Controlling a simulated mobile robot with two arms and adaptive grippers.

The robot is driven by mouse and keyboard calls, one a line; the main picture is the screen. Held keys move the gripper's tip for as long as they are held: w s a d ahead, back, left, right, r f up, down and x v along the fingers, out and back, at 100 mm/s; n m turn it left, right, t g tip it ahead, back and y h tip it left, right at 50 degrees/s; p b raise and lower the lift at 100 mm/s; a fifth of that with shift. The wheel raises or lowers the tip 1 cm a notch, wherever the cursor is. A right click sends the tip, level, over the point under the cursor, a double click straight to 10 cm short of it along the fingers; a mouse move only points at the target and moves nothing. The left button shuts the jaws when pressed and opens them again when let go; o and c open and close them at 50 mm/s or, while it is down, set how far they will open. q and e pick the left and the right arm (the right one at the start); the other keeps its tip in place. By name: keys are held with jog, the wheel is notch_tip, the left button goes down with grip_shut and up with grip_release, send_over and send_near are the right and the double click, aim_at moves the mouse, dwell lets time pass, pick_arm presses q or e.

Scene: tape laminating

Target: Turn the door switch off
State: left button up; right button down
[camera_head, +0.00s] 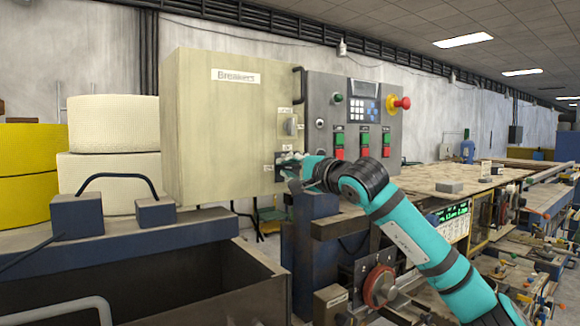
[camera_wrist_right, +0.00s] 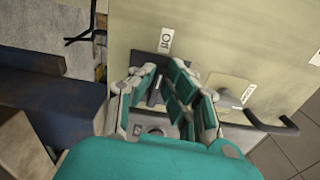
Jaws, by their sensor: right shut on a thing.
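My left gripper is not in view.
A pale latch (camera_head: 290,126) and a black pull handle (camera_head: 299,83) sit above the switch. A grey control panel (camera_head: 352,112) with buttons and a red emergency stop (camera_head: 402,103) stands close behind, right of the cabinet. A dark blue machine (camera_head: 120,245) fills the lower left.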

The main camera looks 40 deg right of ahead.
jog(key=shift+f+n, duration=0.15)
jog(key=shift+n, duration=0.45)
jog(key=c, duration=1.4)
grip_release()
jog(key=s, duration=0.4)
jog(key=s+a, duration=0.1)
jog(key=s, duration=0.7)
jog(key=shift+a, duration=0.2)
jog(key=shift+w, duration=0.1)
